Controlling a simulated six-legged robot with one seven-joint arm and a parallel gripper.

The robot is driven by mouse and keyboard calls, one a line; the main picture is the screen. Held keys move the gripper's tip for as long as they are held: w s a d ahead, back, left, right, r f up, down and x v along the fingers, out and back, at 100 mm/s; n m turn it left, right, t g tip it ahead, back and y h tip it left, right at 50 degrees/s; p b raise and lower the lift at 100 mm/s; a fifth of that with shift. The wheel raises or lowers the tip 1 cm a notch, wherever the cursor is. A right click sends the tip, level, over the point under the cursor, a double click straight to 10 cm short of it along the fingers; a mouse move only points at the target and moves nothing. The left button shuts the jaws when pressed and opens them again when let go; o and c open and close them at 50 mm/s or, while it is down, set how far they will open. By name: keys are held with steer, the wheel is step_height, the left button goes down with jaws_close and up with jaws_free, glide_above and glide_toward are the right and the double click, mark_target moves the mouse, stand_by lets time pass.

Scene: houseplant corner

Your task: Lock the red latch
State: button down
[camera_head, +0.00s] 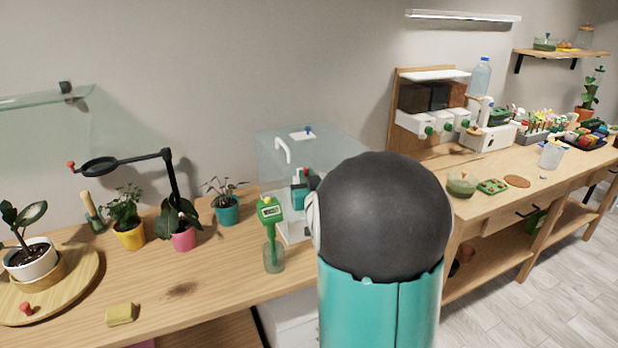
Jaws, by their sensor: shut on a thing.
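My gripper (301,190) shows only in part, as a small teal and dark shape at the left edge of my arm. It is at the front of a clear glass case (343,138) on the wooden bench. A small red piece, which looks like the red latch (306,172), shows at the gripper, and the gripper appears shut on it. My large dark and teal arm link hides most of this spot and the right side of the case. The latch's exact position cannot be made out.
A green meter (269,212) stands in a glass (274,259) just left of my gripper. Potted plants, a magnifier (99,167) and a round wooden tray (83,279) with a red knob (26,309) are farther left. A yellow sponge (120,314) lies in front.

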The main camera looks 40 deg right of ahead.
steer(key=c, duration=1.5)
jaws_free()
steer(key=shift+s+a+r, duration=0.1)
steer(key=shift+o, duration=0.2)
steer(key=v, duration=1.1)
steer(key=shift+s+a, duration=0.15)
steer(key=shift+s, duration=0.25)
